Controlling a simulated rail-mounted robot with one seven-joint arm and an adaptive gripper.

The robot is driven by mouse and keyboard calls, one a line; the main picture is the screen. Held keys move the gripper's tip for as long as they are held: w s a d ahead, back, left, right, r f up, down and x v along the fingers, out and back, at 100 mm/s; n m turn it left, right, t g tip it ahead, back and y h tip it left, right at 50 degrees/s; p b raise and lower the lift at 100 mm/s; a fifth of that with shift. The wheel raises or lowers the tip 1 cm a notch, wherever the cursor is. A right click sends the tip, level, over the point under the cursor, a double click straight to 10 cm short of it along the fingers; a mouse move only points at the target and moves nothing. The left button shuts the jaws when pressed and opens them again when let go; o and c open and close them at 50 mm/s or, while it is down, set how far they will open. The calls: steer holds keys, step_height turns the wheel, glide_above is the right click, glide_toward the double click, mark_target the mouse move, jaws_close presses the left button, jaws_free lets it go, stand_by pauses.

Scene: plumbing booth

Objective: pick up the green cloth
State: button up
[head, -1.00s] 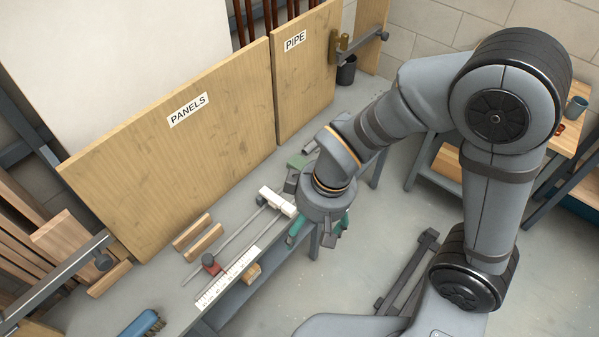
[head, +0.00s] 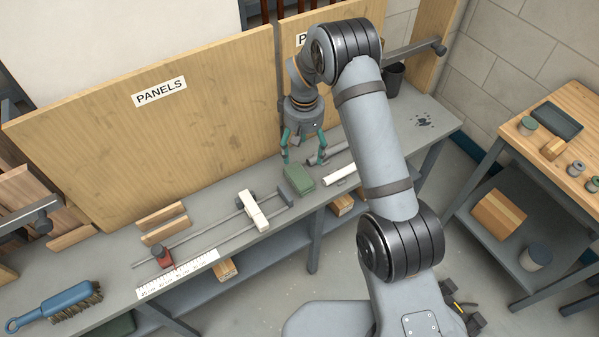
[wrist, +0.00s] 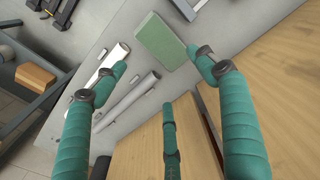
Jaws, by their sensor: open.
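The green cloth (head: 299,180) looks like a folded, flat rectangular pad lying on the grey workbench (head: 222,205). It also shows at the top middle of the wrist view (wrist: 160,41), fully uncovered. My gripper (head: 303,156) points down with green fingers spread and nothing between them. It is above the bench, just behind the cloth and near the wooden panels. In the wrist view the open fingers (wrist: 157,62) frame the bench. The cloth lies beyond them, close to the right fingertip in the picture, and I cannot tell the exact height gap.
A white pipe (head: 341,174) and a grey pipe (head: 326,154) lie right of the cloth. A bar clamp (head: 225,222) with a white piece (head: 252,211) lies to its left. The PANELS board (head: 150,150) stands behind the bench. A blue brush (head: 62,303) is at front left.

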steer(key=shift+s+d+f, duration=0.25)
steer(key=shift+s, duration=0.3)
steer(key=p, duration=0.1)
glide_above(303, 174)
step_height(303, 174, down, 4)
steer(key=shift+s+f, duration=0.1)
steer(key=shift+f, duration=0.05)
steer(key=shift+f+p, duration=1.25)
steer(key=shift+f, duration=1.55)
steer(key=shift+c, duration=1.4)
steer(key=c, duration=0.7)
